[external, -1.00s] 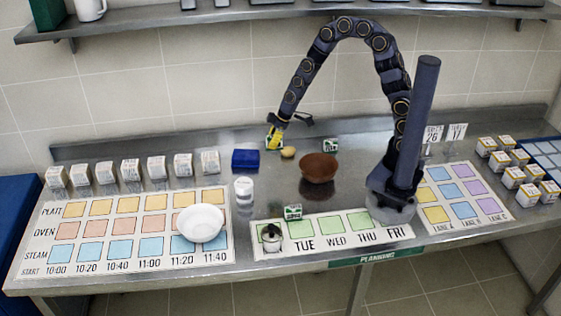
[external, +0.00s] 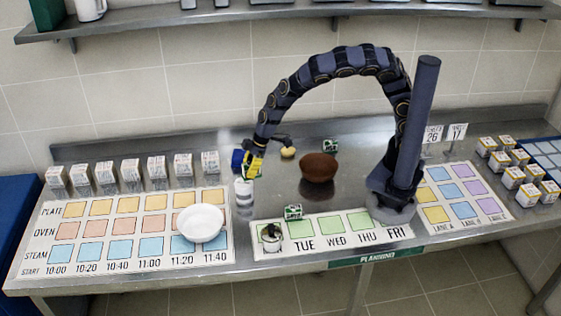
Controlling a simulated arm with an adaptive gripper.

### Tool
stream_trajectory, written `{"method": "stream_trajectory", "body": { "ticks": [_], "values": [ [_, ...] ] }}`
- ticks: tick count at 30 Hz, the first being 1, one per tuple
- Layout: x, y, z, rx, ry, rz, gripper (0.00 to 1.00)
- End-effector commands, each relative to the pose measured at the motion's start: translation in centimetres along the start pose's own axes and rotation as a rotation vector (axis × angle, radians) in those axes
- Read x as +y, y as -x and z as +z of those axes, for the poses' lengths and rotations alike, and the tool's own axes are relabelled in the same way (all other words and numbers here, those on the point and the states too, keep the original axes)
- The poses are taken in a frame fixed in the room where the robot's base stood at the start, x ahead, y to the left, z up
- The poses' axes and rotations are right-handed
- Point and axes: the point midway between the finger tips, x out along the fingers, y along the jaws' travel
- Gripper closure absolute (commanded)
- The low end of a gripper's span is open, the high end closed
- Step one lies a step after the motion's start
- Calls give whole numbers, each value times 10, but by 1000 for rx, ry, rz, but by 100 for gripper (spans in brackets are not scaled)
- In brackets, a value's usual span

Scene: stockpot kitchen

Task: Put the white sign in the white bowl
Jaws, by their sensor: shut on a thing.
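The white bowl (external: 201,223) stands upright on the left chart mat, over its lower right squares. Two small white signs stand at the back right, one reading 26 (external: 433,134) and one reading 17 (external: 457,132). My gripper (external: 252,164), with a yellow part, is low at the back, far left of these signs. It is shut and appears to be on the blue box (external: 238,161), which is partly hidden behind the yellow part. A white jar (external: 244,190) is just below it in the picture; I cannot tell whether they touch.
A brown bowl (external: 318,168) and a potato-like item (external: 288,152) are to the right of my gripper. Several white boxes (external: 131,170) line the back left. A small pot (external: 271,237) and a green-white box (external: 293,212) are at the front middle.

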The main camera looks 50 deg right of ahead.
Motion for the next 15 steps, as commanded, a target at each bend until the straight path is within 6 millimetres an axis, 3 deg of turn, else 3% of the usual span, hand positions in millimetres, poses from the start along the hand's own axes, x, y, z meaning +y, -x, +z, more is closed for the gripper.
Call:
{"method": "stream_trajectory", "body": {
  "ticks": [10,15],
  "values": [
    [-45,-15,-26,2,116,-49,100],
    [-56,-20,-31,1,146,-62,100]
  ]
}}
